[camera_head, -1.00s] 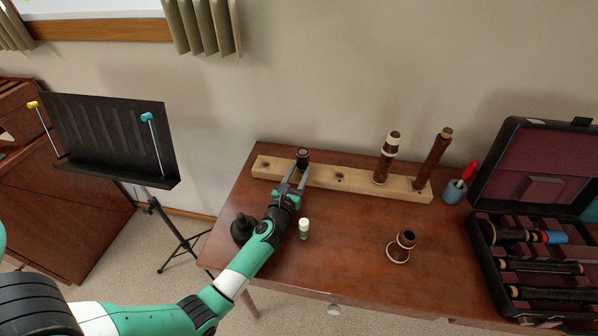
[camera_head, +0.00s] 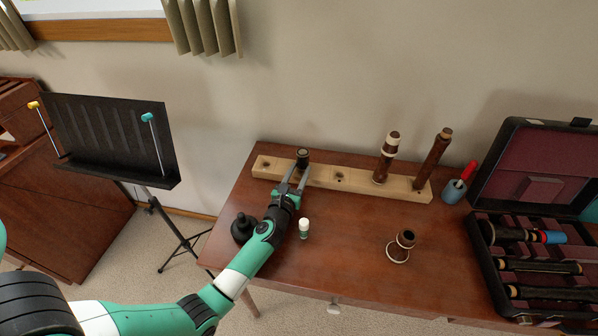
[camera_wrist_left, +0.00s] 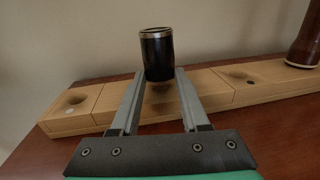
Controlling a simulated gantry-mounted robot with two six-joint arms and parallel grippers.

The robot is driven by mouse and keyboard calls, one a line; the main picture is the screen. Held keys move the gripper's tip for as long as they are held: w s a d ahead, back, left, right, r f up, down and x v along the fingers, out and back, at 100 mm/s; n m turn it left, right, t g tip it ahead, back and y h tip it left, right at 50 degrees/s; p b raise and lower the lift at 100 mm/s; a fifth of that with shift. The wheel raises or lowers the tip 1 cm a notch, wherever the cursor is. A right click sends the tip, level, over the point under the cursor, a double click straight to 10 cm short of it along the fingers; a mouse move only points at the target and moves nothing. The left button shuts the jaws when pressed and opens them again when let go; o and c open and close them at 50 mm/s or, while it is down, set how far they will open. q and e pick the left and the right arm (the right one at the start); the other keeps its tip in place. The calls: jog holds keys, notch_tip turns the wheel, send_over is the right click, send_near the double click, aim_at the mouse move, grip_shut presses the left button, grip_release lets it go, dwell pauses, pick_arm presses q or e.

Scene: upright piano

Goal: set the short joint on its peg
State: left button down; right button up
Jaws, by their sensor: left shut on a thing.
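The short joint is a small black cylinder with a silver rim (camera_head: 303,153). It stands upright between the fingertips of my left gripper (camera_head: 300,168), which is shut on it. In the left wrist view the joint (camera_wrist_left: 157,55) is at the tips of the left gripper (camera_wrist_left: 160,74), over the pale wooden peg rail (camera_wrist_left: 215,88). A shadowed recess shows just below and in front of the joint. Whether its lower end touches a peg is hidden. The rail (camera_head: 360,182) lies along the back of the table. My right gripper is not in view.
Two tall brown joints (camera_head: 386,158) (camera_head: 434,160) stand at the rail's right end. A brown bell piece (camera_head: 400,246), white-capped bottle (camera_head: 304,228) and black object (camera_head: 242,228) stand in front. An open case (camera_head: 500,285) and blue cup (camera_head: 453,191) are at right.

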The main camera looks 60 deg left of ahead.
pick_arm(q)
jog(key=shift+f+b, duration=0.35)
jog(key=shift+f, duration=0.05)
jog(key=shift+s+f, duration=0.15)
jog(key=shift+f, duration=0.5)
dwell(0.4)
jog(key=shift+r+p, duration=0.35)
jog(key=shift+r, duration=0.35)
jog(key=shift+r+p, duration=0.6)
jog(key=shift+r, duration=0.1)
jog(key=shift+r, duration=0.1)
dwell(0.5)
jog(key=shift+f+b, duration=0.5)
jog(key=shift+f, duration=0.45)
dwell(2.0)
